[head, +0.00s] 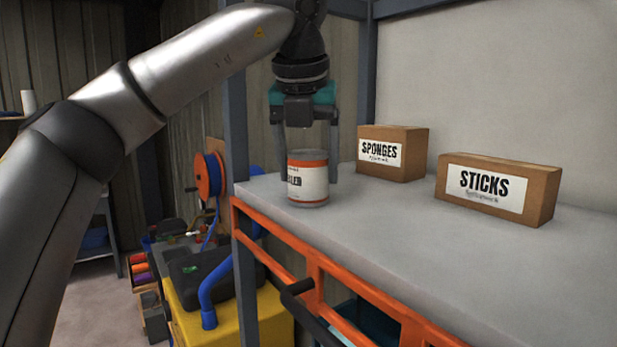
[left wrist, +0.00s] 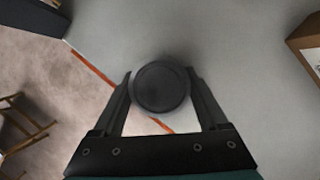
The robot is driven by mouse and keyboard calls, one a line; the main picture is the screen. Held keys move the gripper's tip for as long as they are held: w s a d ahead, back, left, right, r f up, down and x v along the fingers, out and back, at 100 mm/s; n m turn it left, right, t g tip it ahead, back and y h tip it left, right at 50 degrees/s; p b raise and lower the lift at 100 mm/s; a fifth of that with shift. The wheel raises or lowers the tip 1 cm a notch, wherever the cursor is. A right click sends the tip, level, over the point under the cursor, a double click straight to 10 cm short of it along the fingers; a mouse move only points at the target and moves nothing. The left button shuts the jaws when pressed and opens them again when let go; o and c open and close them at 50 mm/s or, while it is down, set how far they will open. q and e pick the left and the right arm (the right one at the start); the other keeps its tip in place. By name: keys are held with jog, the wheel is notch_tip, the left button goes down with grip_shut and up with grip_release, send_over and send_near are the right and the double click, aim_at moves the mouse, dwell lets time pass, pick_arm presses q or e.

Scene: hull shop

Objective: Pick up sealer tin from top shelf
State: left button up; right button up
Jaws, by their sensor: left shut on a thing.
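The sealer tin (head: 308,186) is a white can with orange bands and dark lettering, partly readable. It is upright at the left end of the grey top shelf (head: 400,235), near the front edge. My left gripper (head: 307,168) points straight down over it and is shut on it, one finger on each side. In the left wrist view the tin's dark round lid (left wrist: 161,88) sits between the fingertips (left wrist: 160,92). I cannot tell whether the tin's base touches the shelf. My right gripper is not in view.
A SPONGES box (head: 392,153) and a STICKS box (head: 498,188) stand to the right on the shelf. A grey post (head: 236,100) rises at the shelf's left corner. An orange rail (head: 315,262) runs along the front. The shelf's front middle is clear.

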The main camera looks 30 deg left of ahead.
pick_arm(q)
jog(key=shift+r, duration=0.1)
grip_shut()
